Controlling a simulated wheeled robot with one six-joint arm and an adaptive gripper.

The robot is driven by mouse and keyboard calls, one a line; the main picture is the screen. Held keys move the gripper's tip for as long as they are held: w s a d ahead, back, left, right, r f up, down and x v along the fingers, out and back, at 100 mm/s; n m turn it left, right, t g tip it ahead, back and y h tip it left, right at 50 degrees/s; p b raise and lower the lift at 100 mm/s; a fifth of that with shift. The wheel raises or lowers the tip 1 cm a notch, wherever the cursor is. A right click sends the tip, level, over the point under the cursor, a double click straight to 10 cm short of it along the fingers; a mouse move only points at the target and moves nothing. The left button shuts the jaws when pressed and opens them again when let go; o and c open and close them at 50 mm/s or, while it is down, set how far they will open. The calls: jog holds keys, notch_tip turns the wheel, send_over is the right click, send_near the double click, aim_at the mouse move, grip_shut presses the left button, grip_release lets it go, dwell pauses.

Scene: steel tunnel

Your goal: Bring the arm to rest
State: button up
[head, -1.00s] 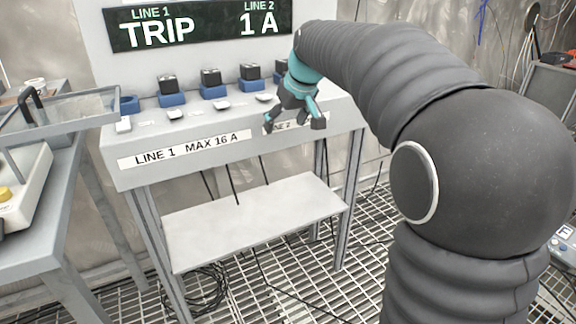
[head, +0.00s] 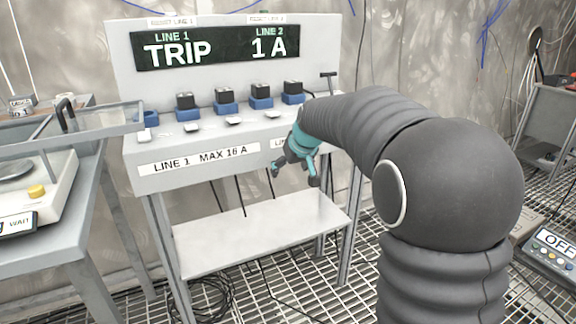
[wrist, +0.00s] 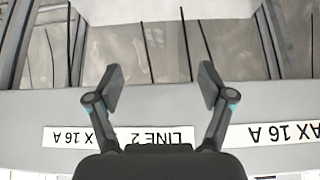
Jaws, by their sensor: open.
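My gripper (head: 294,175) is in front of the panel bench's front face in the head view, just below its top edge, near the LINE 2 label. In the wrist view my gripper (wrist: 156,88) has its two fingers apart with nothing between them. The bench (head: 185,176) carries labels reading LINE 1 MAX 16 A and, partly hidden by my arm, LINE 2. Its display (head: 215,48) reads LINE 1 TRIP and LINE 2 1 A.
Several black plugs in blue sockets (head: 227,105) line the bench top. A lower shelf (head: 262,232) is bare. A side table with a scale (head: 35,195) stands at left. A device reading OFF (head: 548,250) is at right. Cables hang below the bench.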

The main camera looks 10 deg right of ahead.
jog(key=s+d+f+m+g, duration=0.1)
jog(key=s+f+m+g, duration=0.1)
jog(key=s+f, duration=0.45)
jog(key=s+d+r+h, duration=0.1)
jog(key=s, duration=1.5)
jog(key=s+d+r+m+h, duration=0.1)
jog(key=s+d+r, duration=0.1)
jog(key=s, duration=1.4)
jog(key=shift+s+d+r+t, duration=0.15)
jog(key=shift+s+d+t, duration=0.15)
jog(key=shift+s+t, duration=0.1)
